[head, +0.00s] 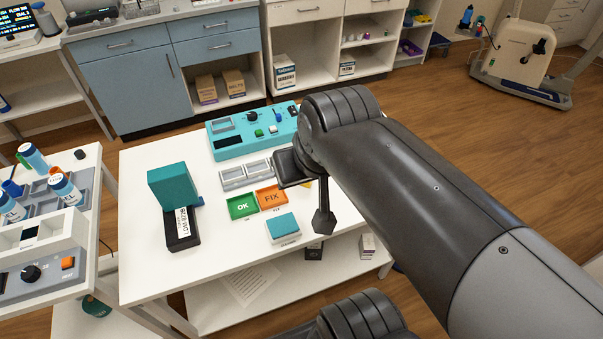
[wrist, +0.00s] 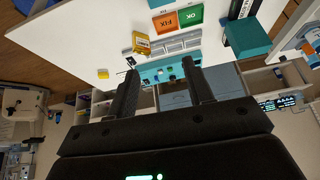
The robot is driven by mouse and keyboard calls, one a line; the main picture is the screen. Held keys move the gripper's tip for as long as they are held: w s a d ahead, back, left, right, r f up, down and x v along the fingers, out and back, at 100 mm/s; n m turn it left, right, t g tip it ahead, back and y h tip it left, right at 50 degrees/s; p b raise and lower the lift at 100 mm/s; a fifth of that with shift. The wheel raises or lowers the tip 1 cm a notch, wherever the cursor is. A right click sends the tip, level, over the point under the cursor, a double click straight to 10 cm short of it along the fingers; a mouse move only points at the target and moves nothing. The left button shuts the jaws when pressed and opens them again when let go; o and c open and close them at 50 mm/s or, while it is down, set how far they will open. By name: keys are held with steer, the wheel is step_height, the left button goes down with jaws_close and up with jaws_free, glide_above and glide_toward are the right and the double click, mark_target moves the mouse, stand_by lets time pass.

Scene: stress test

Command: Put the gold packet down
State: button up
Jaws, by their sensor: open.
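The gold packet (wrist: 141,43) is on the white table in the wrist view, beside the grey trays and the orange FIX tray (wrist: 165,21). It appears to rest on the tabletop, apart from my fingers. In the head view only a yellow sliver (head: 306,184) shows by my gripper, likely the packet; the rest is hidden behind the arm. My gripper (head: 309,199) is open and empty over the table's right part. Its two spread fingers also show in the wrist view (wrist: 162,82).
The green OK tray (head: 242,206) is left of the FIX tray. Empty grey trays (head: 246,174) and a teal device (head: 230,141) stand behind. A teal-topped block (head: 283,228) is in front, and a tall teal box (head: 172,186) at left. The front-left tabletop is clear.

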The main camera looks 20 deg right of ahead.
steer(key=w+f+m+g+y, duration=0.5)
steer(key=w+f+m+y, duration=0.2)
steer(key=f+m+y, duration=0.35)
steer(key=w+d+f+m+t+y, duration=0.1)
steer(key=w+d+f+m+t, duration=0.3)
steer(key=w+d+m+t, duration=0.25)
steer(key=w+d+f+m+t+y, duration=0.1)
steer(key=w+d+f+m+t, duration=0.2)
steer(key=d+f+m+t, duration=0.5)
steer(key=f, duration=0.1)
steer(key=f+m+g, duration=0.1)
steer(key=f, duration=0.1)
steer(key=f+g, duration=0.1)
steer(key=shift+a+f+m, duration=0.15)
steer(key=shift+a+m, duration=0.15)
steer(key=shift+m, duration=0.1)
steer(key=shift+x, duration=3.85)
jaws_close()
